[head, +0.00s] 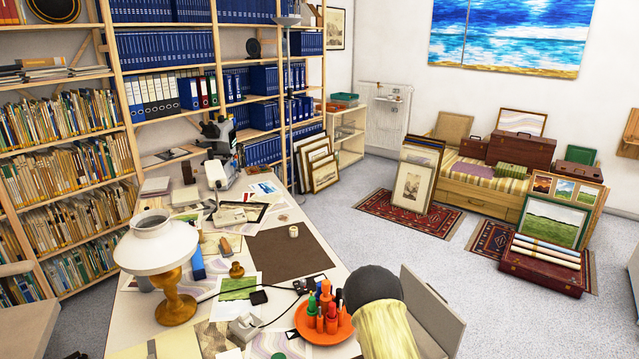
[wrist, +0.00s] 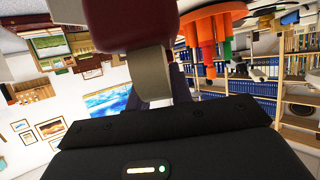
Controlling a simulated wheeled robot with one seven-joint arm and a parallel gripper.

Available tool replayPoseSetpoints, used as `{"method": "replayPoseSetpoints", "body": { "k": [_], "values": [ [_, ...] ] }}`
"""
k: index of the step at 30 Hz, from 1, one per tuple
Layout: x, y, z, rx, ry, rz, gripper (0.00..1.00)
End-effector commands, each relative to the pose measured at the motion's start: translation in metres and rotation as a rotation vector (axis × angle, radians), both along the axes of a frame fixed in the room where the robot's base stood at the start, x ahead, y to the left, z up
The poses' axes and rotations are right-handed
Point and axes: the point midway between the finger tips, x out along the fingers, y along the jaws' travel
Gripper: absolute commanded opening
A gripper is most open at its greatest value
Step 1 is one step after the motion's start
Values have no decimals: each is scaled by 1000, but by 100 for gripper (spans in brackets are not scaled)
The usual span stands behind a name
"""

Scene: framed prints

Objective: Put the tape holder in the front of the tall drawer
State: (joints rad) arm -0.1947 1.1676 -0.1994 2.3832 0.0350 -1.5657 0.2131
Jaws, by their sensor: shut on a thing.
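In the wrist view, my gripper (wrist: 155,78) is shut on a dark red thing with a grey-beige part (wrist: 108,28), cut off by the top edge. It seems to be the tape holder, though its full shape is hidden. The black gripper body (wrist: 170,140) fills the bottom of that view and covers part of the grip. In the head view, my gripper and the held thing cannot be made out.
On the desk stand a white lamp (head: 160,245), an orange tray (head: 318,335) with several bottles, which also shows in the wrist view (wrist: 205,25), and a brown mat (head: 285,255).

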Motion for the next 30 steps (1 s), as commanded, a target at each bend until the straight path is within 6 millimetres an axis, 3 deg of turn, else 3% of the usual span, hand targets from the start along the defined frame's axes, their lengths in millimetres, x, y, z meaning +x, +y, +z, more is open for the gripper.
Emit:
{"method": "replayPoseSetpoints", "body": {
  "k": [5,17,30],
  "values": [
    [-2,0,-4,0,-1,0,0],
    [-40,0,-51,-1,2,-1,0],
    [-43,0,-54,-1,-3,1,0]
  ]
}}
